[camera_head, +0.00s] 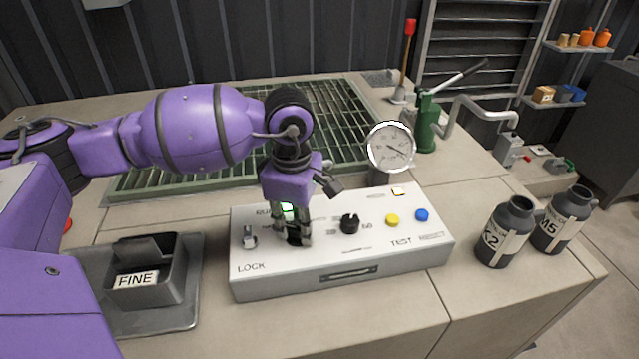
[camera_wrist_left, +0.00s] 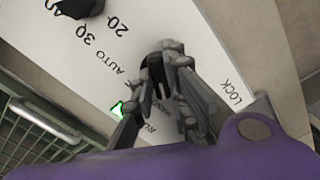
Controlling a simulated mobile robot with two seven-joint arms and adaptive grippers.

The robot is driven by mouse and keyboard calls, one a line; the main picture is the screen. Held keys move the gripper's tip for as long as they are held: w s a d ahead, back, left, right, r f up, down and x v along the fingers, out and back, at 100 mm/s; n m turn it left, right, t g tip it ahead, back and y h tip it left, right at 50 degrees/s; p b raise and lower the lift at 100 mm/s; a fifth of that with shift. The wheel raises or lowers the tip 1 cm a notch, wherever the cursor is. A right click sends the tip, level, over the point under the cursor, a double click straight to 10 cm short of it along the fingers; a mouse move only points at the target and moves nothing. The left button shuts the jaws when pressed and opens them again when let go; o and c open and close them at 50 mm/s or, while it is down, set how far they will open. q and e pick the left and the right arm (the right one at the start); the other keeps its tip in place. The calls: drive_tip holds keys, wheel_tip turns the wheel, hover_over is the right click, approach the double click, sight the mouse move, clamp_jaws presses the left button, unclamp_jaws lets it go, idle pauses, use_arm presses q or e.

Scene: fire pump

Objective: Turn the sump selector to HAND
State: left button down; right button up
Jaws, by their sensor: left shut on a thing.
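My left gripper (camera_head: 293,240) reaches down onto the white control panel (camera_head: 345,262) and is shut on a small black selector knob. In the left wrist view the fingers (camera_wrist_left: 168,55) close around the black knob (camera_wrist_left: 155,76), with the printed word AUTO beside it. Other lettering near the knob is partly covered by the fingers, and the knob's pointing direction is hard to tell. A lit green lamp (camera_head: 287,209) is just behind the fingers, and it also shows in the left wrist view (camera_wrist_left: 118,110). My right gripper is not in view.
Right of the gripper are a black numbered dial (camera_head: 349,224), a yellow button (camera_head: 392,220) and a blue button (camera_head: 422,215). A metal switch (camera_head: 249,237) near LOCK is to its left. A gauge (camera_head: 390,147) stands behind the panel. Dark bottles (camera_head: 506,232) stand right, a FINE bin (camera_head: 150,280) left.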

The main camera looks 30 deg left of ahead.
sight(296, 228)
use_arm(q)
drive_tip(key=shift+w+r, duration=0.1)
drive_tip(key=shift+r, duration=0.05)
drive_tip(key=c, duration=1.7)
unclamp_jaws()
wheel_tip(296, 228, up, 12)
